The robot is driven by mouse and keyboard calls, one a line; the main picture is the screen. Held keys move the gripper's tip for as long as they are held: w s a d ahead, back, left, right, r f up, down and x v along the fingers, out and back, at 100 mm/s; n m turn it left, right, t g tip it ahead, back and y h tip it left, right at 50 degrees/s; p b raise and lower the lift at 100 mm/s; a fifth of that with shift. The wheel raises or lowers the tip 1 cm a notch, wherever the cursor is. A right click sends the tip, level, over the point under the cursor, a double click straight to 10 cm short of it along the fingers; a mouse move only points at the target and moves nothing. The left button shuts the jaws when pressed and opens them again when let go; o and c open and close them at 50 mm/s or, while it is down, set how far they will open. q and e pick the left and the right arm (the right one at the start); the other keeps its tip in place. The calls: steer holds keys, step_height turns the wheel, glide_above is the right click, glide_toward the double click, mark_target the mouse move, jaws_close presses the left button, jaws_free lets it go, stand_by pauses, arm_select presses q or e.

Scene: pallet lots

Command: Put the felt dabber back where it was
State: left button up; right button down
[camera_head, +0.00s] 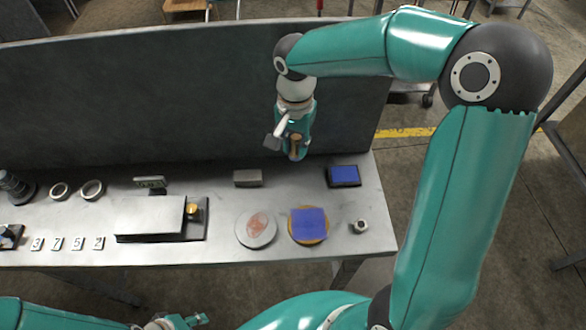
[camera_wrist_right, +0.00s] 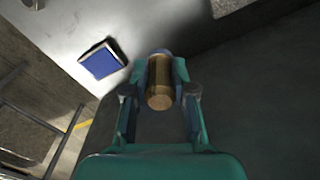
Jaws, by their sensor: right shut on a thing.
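The felt dabber, a brown-gold cylinder (camera_wrist_right: 160,84), is held between the fingers of my right gripper (camera_wrist_right: 160,90) in the right wrist view. In the head view my right gripper (camera_head: 294,148) is above the back of the bench, in front of the dark upright panel, with the dabber (camera_head: 296,143) partly hidden by it. The dabber appears clear of the bench top. A blue pad in a dark tray (camera_head: 343,175) lies to the right of the gripper; it also shows in the right wrist view (camera_wrist_right: 101,63). My left gripper (camera_head: 185,322) shows only partly at the bottom edge.
On the bench (camera_head: 340,245) are a round disc with a blue square (camera_head: 309,223), a pale disc with a reddish print (camera_head: 257,229), a nut (camera_head: 361,226), a grey block (camera_head: 248,178) and a plate with a brass knob (camera_head: 192,210). Number tiles (camera_head: 77,243) and rings (camera_head: 92,188) lie left.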

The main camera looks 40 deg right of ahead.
step_height(320, 180, down, 9)
steer(key=shift+f, duration=0.1)
stand_by(0.4)
steer(key=c, duration=0.9)
jaws_free()
steer(key=shift+f, duration=0.1)
steer(key=shift+c, duration=0.2)
step_height(320, 180, up, 12)
steer(key=shift+f, duration=0.15)
steer(key=shift+r, duration=0.25)
